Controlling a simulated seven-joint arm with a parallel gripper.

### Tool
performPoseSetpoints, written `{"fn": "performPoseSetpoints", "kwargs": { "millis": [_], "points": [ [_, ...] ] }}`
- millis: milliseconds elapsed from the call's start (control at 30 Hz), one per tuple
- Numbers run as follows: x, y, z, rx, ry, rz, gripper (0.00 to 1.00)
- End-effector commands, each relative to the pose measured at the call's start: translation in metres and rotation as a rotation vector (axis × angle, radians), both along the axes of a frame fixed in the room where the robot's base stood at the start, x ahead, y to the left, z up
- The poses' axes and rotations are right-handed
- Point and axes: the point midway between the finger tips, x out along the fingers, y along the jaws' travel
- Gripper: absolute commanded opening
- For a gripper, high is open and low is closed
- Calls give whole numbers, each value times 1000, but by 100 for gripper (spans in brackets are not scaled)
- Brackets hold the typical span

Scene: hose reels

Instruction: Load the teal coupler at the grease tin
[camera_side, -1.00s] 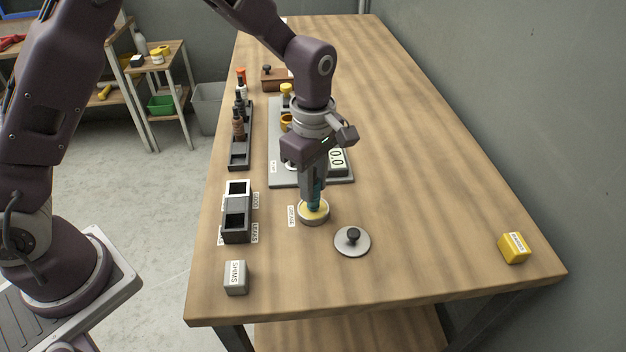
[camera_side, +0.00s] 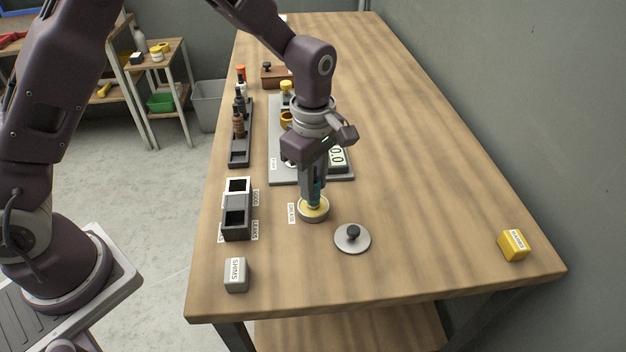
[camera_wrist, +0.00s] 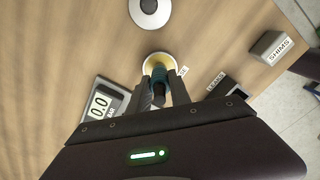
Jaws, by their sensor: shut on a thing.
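My gripper (camera_side: 314,190) is shut on the teal coupler (camera_side: 316,192) and points down over the grease tin. The grease tin (camera_side: 313,212) is a round, shallow tin with pale yellow grease, open at the top. The coupler's lower end is at the grease; I cannot tell how deep it sits. In the wrist view the teal coupler (camera_wrist: 159,75) is between my fingers, in front of the yellow grease tin (camera_wrist: 158,58). The tin's round lid (camera_side: 352,239) with a dark knob lies on the table in front of the tin, to its right.
The GOOD and LEAKS bins (camera_side: 237,218) stand left of the tin. A SHIMS box (camera_side: 236,275) is near the front edge. A grey plate (camera_side: 283,172) with a 0.0 display (camera_side: 337,156) and a bottle rack (camera_side: 239,155) are behind. A yellow box (camera_side: 513,245) is far right; between is clear.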

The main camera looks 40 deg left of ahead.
Motion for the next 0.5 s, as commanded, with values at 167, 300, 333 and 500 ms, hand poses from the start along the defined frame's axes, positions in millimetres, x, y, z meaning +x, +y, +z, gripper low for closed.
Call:
{"fn": "performPoseSetpoints", "kwargs": {
  "millis": [167, 300, 333, 500],
  "points": [
    [-1, 0, -2, 1, 3, -1, 0],
    [0, 0, 6, 1, 1, -1, 0],
    [0, 0, 9, 0, 0, -1, 0],
    [0, 0, 28, 0, 0, -1, 0]
  ]
}}
